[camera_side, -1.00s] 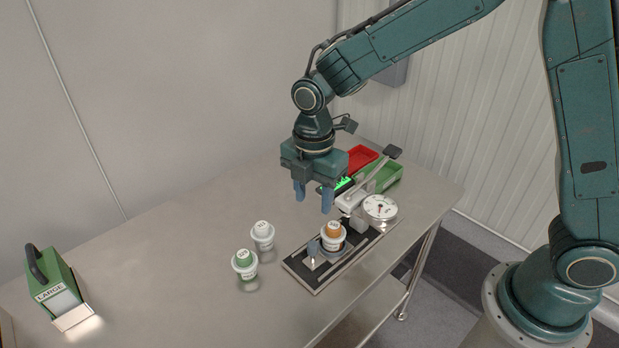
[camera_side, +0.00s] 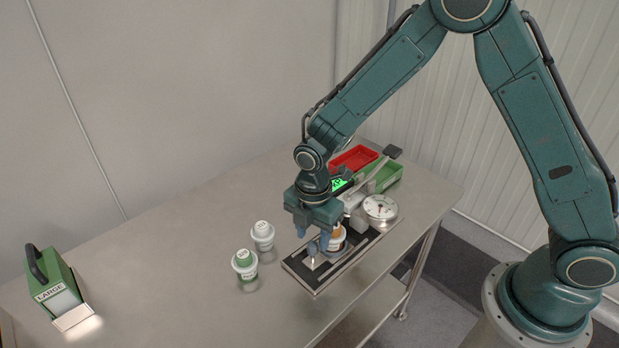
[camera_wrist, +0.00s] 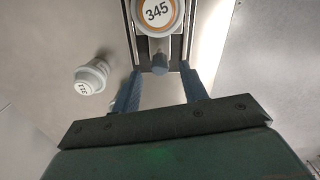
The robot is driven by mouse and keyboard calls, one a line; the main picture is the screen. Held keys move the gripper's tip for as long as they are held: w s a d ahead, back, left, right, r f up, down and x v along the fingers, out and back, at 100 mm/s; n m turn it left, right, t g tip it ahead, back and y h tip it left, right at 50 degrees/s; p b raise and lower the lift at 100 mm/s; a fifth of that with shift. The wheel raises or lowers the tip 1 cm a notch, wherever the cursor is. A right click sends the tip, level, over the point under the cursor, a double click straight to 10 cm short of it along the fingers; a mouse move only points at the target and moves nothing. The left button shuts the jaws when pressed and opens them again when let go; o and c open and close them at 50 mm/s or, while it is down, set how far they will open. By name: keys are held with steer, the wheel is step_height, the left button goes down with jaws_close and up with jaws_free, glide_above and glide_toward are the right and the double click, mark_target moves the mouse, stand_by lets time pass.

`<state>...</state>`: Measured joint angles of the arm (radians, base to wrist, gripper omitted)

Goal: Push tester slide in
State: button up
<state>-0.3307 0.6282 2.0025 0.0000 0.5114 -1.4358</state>
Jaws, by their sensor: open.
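The tester (camera_side: 322,283) is a dark base with rails, near the table's front edge. Its slide carries a white cup with an orange top (camera_side: 338,240), marked 345 in the wrist view (camera_wrist: 157,12). A grey-blue slide knob (camera_side: 312,251) stands at the slide's near end; it also shows in the wrist view (camera_wrist: 160,65). My gripper (camera_side: 313,236) is low over this near end, pointing down, open and empty. In the wrist view its blue fingers lie either side of the knob's line, with the knob just ahead of them. Contact with the knob cannot be told.
Two white cups with white (camera_side: 263,233) and green (camera_side: 244,262) tops stand left of the tester. The left tabletop is mostly clear.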

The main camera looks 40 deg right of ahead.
mark_target(313, 244)
steer(key=shift+f, duration=1.5)
jaws_close()
